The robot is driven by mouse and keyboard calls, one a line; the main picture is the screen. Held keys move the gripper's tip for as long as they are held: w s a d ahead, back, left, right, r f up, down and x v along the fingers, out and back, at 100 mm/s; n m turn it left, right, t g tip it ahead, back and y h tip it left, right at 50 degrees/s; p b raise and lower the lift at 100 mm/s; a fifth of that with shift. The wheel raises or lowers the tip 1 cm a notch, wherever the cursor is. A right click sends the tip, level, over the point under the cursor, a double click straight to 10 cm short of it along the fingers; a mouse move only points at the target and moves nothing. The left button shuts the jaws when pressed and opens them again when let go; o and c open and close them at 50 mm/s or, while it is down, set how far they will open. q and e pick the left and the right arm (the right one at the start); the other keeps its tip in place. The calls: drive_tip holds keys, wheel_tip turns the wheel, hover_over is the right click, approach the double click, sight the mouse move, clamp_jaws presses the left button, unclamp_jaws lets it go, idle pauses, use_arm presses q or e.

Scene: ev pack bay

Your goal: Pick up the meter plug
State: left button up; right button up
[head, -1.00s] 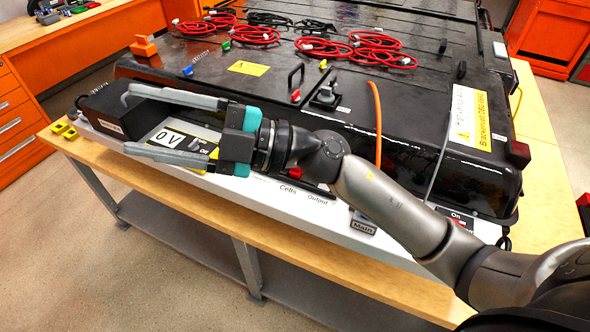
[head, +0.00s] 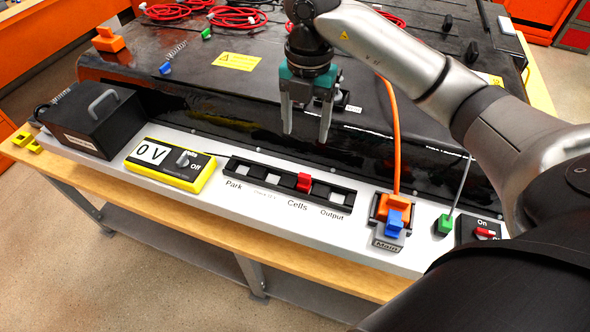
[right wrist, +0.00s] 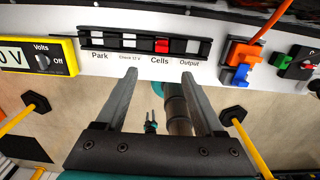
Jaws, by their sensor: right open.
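The meter plug, a red block (head: 304,182), sits in the black slotted strip (head: 235,167) above the label Cells. It also shows in the right wrist view (right wrist: 162,46), just beyond the fingertips. The yellow meter (head: 165,164) reads 0 V, its knob by Off. My right gripper (head: 305,137) is open and empty, pointing down behind the strip in the head view. Its fingers (right wrist: 159,74) frame the view below the strip. A small teal and dark shape (right wrist: 151,122), probably my left gripper, shows between them, too small to judge its jaws.
An orange connector with a blue latch (head: 394,215) and an orange cable stand right of the strip, marked Main. A green plug (head: 445,224) and an On switch (head: 482,232) are further right. A black box (head: 92,122) stands at left.

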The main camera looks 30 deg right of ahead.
hover_over(305, 175)
wheel_tip(305, 175, down, 9)
drive_tip(key=shift+s+r, duration=0.1)
drive_tip(key=shift+s, duration=0.05)
drive_tip(key=shift+f, duration=0.85)
wheel_tip(305, 175, down, 4)
drive_tip(key=shift+f, duration=0.25)
use_arm(q)
drive_tip(key=shift+s, duration=0.65)
use_arm(e)
clamp_jaws()
